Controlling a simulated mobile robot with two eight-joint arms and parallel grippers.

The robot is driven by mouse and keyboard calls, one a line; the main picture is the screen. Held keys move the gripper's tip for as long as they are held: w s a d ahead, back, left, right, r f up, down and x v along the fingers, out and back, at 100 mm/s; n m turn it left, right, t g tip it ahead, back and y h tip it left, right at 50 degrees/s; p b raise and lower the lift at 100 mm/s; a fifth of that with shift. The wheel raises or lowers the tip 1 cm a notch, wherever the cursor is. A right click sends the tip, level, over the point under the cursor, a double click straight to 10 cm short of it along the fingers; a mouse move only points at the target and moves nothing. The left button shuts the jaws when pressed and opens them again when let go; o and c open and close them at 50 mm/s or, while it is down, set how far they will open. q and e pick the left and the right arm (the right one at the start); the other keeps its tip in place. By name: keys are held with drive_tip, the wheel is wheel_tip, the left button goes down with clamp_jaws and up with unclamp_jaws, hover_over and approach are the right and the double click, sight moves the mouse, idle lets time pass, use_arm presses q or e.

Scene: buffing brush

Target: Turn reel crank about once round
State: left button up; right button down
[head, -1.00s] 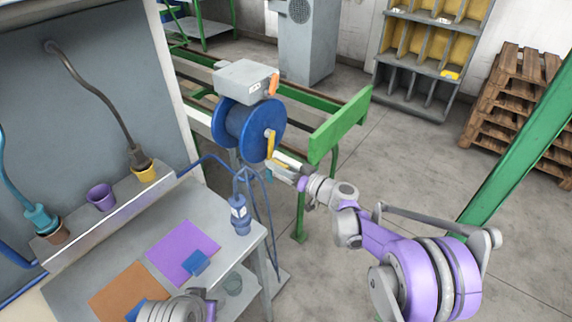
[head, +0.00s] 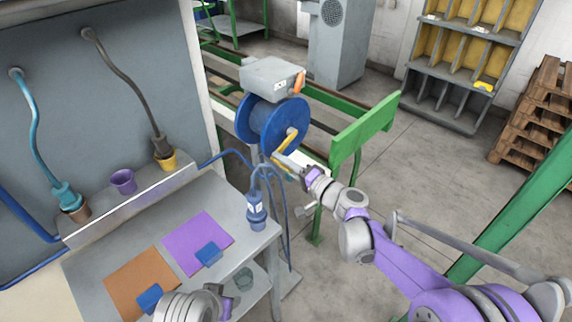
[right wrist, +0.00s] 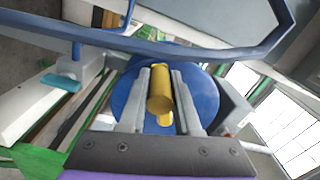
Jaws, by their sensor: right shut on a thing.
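The blue reel (head: 262,118) stands beyond the bench, under a grey box (head: 272,76) with an orange lever. Its yellow crank (head: 290,138) is on the side facing me, with the arm slanting down and left from the hub. My right gripper (head: 286,162) is at the crank's lower end. In the right wrist view, its two fingers are on either side of the yellow crank handle (right wrist: 160,92), with the blue reel (right wrist: 125,95) behind. My left arm's grey end (head: 188,306) shows at the bottom edge; its fingers are not clear.
A green rail end (head: 362,135) stands just right of the reel. The bench (head: 105,250) at left holds purple and orange mats. A blue plug (head: 257,212) with cables is at its right edge. Open floor (head: 425,175) lies to the right.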

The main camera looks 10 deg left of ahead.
drive_tip(key=r+m, duration=0.2)
drive_tip(key=shift+s+a+m, duration=0.2)
drive_tip(key=shift+s+m, duration=0.1)
drive_tip(key=shift+m, duration=0.1)
wheel_tip(320, 180, up, 3)
drive_tip(key=m, duration=0.3)
drive_tip(key=shift+s+f+m+p, duration=0.1)
drive_tip(key=shift+m+p, duration=0.2)
drive_tip(key=shift+p, duration=0.05)
drive_tip(key=r+m, duration=0.2)
drive_tip(key=m, duration=0.1)
drive_tip(key=shift+w+d+r, duration=0.1)
drive_tip(key=shift+w, duration=0.15)
drive_tip(key=shift+w+d+r+p, duration=0.15)
drive_tip(key=shift+w+r+p, duration=0.05)
drive_tip(key=shift+r+p, duration=0.25)
drive_tip(key=shift+r, duration=0.15)
drive_tip(key=c, duration=0.7)
unclamp_jaws()
drive_tip(key=shift+o, duration=0.2)
drive_tip(key=b+v, duration=0.1)
drive_tip(key=v, duration=1)
drive_tip(key=shift+w, duration=0.1)
